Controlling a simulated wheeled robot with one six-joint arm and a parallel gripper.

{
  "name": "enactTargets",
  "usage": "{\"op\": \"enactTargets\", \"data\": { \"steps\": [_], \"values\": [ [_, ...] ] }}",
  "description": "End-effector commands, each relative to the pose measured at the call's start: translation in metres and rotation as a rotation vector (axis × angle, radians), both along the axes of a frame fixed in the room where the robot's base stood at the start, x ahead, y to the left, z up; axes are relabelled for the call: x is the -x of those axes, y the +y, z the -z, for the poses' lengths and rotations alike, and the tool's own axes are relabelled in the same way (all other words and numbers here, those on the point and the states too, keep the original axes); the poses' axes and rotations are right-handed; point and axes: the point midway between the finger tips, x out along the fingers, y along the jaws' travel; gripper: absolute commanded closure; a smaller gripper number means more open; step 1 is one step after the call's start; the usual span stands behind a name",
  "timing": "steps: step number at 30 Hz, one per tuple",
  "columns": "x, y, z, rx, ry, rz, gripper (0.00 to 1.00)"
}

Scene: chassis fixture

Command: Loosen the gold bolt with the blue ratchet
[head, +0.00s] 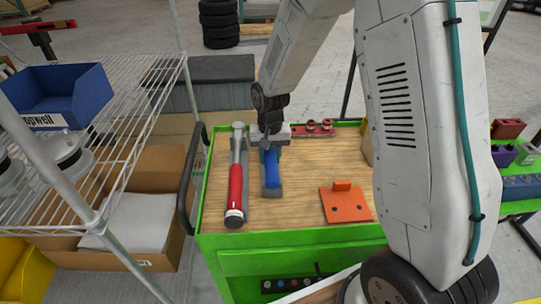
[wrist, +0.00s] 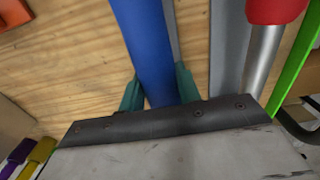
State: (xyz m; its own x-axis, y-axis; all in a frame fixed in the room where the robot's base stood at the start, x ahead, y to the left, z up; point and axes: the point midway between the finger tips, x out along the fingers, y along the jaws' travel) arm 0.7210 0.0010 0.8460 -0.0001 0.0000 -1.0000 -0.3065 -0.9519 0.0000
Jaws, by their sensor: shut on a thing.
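The blue ratchet (head: 271,172) lies lengthwise on the wooden top of the green cart, with a grey holder showing at its near end. My gripper (head: 270,147) is over its far part, pointing down. In the wrist view the blue handle (wrist: 145,40) runs between my gripper's two teal fingers (wrist: 158,90), which are shut on it. The ratchet's head is hidden by my gripper. I cannot make out the gold bolt in either view.
A red-handled tool (head: 236,188) lies in a grey holder just left of the ratchet. An orange plate (head: 345,205) lies to the right, and a red rack (head: 315,130) stands at the back. Bare wood (head: 300,190) shows between ratchet and plate. A wire shelf (head: 130,115) stands left.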

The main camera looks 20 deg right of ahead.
Motion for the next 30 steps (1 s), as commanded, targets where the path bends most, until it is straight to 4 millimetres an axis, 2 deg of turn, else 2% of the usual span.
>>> {"op": "enactTargets", "data": {
  "steps": [30],
  "values": [
    [-0.001, 0.0, -0.068, 0.0, -0.003, 0.0, 1.0]
  ]
}}
